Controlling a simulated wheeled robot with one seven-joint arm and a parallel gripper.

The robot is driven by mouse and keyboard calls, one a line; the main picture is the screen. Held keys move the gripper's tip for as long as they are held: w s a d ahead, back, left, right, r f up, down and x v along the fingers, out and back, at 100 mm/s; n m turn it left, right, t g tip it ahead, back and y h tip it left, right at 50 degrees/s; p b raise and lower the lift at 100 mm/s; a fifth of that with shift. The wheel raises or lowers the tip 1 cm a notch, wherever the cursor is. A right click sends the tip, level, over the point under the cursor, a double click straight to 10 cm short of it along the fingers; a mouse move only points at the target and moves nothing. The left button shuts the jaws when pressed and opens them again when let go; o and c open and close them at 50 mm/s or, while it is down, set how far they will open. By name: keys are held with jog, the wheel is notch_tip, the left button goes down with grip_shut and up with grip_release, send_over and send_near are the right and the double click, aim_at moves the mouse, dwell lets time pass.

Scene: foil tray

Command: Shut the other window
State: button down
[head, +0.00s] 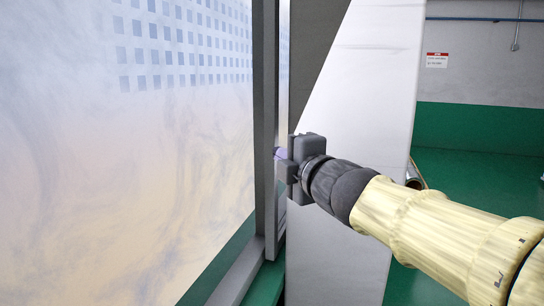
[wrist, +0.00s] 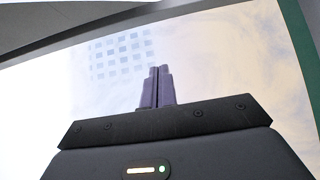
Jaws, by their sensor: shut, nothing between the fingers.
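A large window pane (head: 130,140), smudged and hazy with a grid of small blue-grey squares, fills the left of the head view. Its dark grey upright frame (head: 264,130) stands just left of my gripper (head: 278,153). The pane also fills much of the wrist view (wrist: 225,65). My gripper's two purple-grey fingers are shut together with nothing between them and show upright in the wrist view (wrist: 157,87). The fingertips are close to the upright frame; I cannot tell whether they touch it. Whether this window stands open or closed is unclear.
A tall white slanted panel (head: 365,110) stands right behind my gripper. A grey sill (head: 240,275) runs below the pane. A metal pipe end (head: 414,175) shows behind my arm. A green floor (head: 480,185) and green-and-grey wall with a sign (head: 437,60) lie at the right.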

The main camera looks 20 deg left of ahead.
jog(key=shift+v, duration=0.8)
